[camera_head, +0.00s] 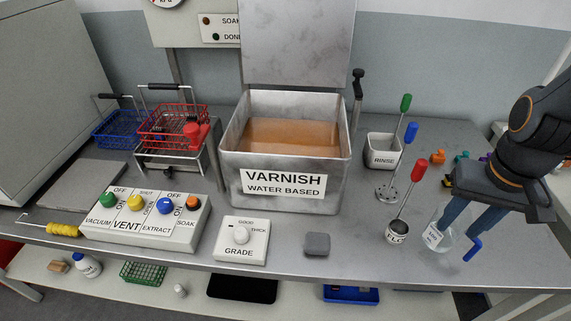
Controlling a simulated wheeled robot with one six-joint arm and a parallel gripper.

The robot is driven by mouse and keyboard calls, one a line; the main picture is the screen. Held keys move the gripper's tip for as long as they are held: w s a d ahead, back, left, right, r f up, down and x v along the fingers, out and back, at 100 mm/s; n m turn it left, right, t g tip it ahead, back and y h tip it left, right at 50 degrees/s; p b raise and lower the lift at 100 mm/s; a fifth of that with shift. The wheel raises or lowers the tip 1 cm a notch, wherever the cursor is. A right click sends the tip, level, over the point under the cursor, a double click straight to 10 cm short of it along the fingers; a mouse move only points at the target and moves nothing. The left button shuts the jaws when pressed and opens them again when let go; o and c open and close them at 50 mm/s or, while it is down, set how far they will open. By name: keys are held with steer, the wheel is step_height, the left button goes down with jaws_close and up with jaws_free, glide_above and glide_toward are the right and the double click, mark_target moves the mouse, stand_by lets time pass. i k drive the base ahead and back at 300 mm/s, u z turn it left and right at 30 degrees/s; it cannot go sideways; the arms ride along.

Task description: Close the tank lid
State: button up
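The varnish tank (235,170) is a grey metal box labelled VARNISH WATER BASED, standing at the middle of the bench with amber liquid inside. Its lid (297,42) is a grey metal panel standing upright at the tank's back edge, so the tank is open. The lid's top is cut off by the frame. My gripper (454,244) is at the right, low over the bench and well away from the lid. Its blue fingers are spread apart around or in front of a clear glass cup (455,243); whether they touch it is unclear.
A RINSE pot (382,151) and tools with green, blue and red (418,170) handles stand between tank and gripper. A red basket (172,120) on a stand and a control box (145,222) are left. A GRADE dial (241,238) and grey block (317,243) lie in front.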

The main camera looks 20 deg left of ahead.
mark_target(299, 43)
steer(key=u, duration=0.1)
steer(key=k, duration=0.15)
steer(key=u, duration=2.2)
steer(key=k, duration=0.7)
steer(key=z, duration=0.9)
steer(key=i, duration=1)
steer(key=u, duration=0.05)
steer(key=k, duration=0.5)
steer(key=z, duration=0.55)
